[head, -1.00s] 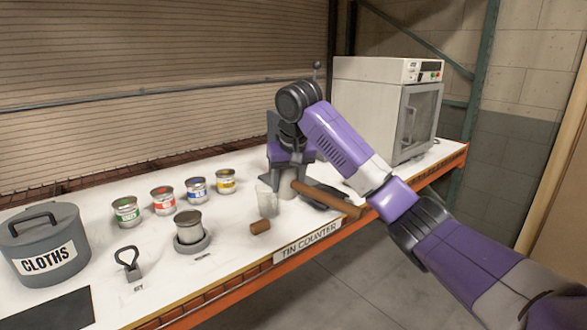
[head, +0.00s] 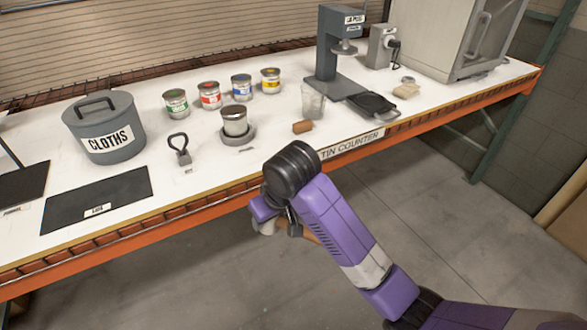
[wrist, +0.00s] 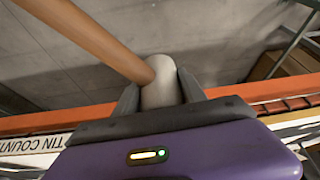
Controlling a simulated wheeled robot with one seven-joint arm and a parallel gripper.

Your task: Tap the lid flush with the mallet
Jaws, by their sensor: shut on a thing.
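My gripper (head: 268,217) is shut on the mallet, with its two fingers either side of the pale mallet head (wrist: 161,84) in the wrist view. The brown wooden handle (wrist: 95,38) sticks out to the upper left there. In the head view the mallet is mostly hidden behind my wrist, in front of the counter's front edge. An open-looking or lidded grey tin (head: 235,123) stands upright in a round grey holder (head: 240,139) on the counter, apart from my gripper. I cannot tell how its lid sits.
Several small paint tins (head: 210,95) stand behind it. A brown block (head: 302,127), a clear cup (head: 312,103) and a grey press (head: 335,50) are to the right. A key tool (head: 181,150), cloths bin (head: 105,128) and dark mat (head: 98,200) are left. The orange counter edge (head: 205,205) lies near my gripper.

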